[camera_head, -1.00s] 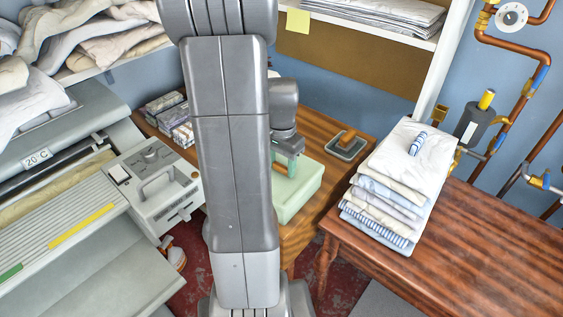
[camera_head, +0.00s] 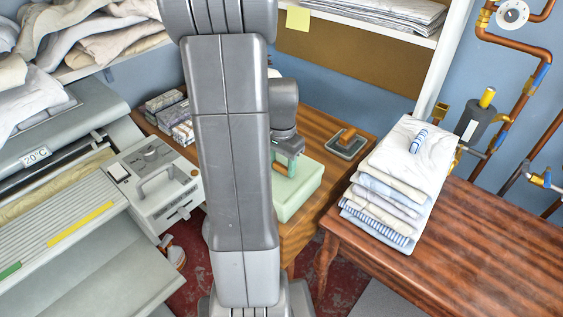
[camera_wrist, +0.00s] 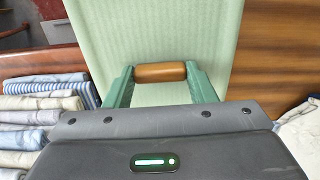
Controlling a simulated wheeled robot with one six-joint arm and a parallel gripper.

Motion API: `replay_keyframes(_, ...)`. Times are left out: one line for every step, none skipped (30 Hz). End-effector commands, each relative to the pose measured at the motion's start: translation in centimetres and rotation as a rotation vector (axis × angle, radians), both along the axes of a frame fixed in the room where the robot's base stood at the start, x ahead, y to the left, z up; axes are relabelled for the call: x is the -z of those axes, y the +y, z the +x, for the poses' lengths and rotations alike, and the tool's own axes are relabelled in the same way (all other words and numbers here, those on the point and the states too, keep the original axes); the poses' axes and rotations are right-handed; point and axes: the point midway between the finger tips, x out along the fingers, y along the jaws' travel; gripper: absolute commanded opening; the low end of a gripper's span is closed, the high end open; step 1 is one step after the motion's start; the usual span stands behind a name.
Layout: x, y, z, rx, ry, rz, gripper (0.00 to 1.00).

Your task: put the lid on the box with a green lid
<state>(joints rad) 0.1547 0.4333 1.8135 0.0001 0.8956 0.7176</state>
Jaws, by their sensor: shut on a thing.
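A pale green lid (camera_wrist: 185,28) with a brown wooden bar handle (camera_wrist: 160,72) fills the middle of the wrist view. My gripper (camera_wrist: 161,76) has its two green fingers at the ends of this handle and is shut on it. In the head view my gripper (camera_head: 287,162) points down at the top of the pale green box (camera_head: 297,195), which stands on the wooden counter. Lid and box look alike there, and I cannot tell whether the lid rests on the box or is slightly above it. My arm hides the left part of the box.
A grey tray-like piece with a wooden handle (camera_head: 346,144) lies right of the box. Folded linen (camera_head: 393,190) is stacked on the table (camera_head: 470,245) at right. Small packs (camera_head: 170,115) lie behind my arm at left. The ironer (camera_head: 60,200) stands at left.

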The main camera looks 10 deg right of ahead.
Motion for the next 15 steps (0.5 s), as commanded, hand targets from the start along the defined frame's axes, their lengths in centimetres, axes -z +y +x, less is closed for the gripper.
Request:
replay_keyframes(0.18, 0.00, 0.00, 0.000, 0.000, 0.000, 0.27)
replay_keyframes(0.21, 0.00, 0.00, 0.000, 0.000, 0.000, 0.27)
replay_keyframes(0.24, 0.00, 0.00, 0.000, 0.000, 0.000, 0.27)
replay_keyframes(0.25, 0.00, 0.00, 0.000, 0.000, 0.000, 0.27)
replay_keyframes(0.25, 0.00, 0.00, 0.000, 0.000, 0.000, 0.27)
replay_keyframes(0.24, 0.00, 0.00, 0.000, 0.000, 0.000, 0.27)
replay_keyframes(0.24, 0.00, 0.00, 0.000, 0.000, 0.000, 0.27)
replay_keyframes(0.23, 0.00, 0.00, 0.000, 0.000, 0.000, 0.27)
replay_keyframes(0.23, 0.00, 0.00, 0.000, 0.000, 0.000, 0.27)
replay_keyframes(0.23, 0.00, 0.00, 0.000, 0.000, 0.000, 0.27)
replay_keyframes(0.22, 0.00, 0.00, 0.000, 0.000, 0.000, 0.54)
replay_keyframes(0.22, 0.00, 0.00, 0.000, 0.000, 0.000, 0.62)
replay_keyframes(0.22, 0.00, 0.00, 0.000, 0.000, 0.000, 0.68)
replay_keyframes(0.22, 0.00, 0.00, 0.000, 0.000, 0.000, 0.74)
replay_keyframes(0.22, 0.00, 0.00, 0.000, 0.000, 0.000, 0.76)
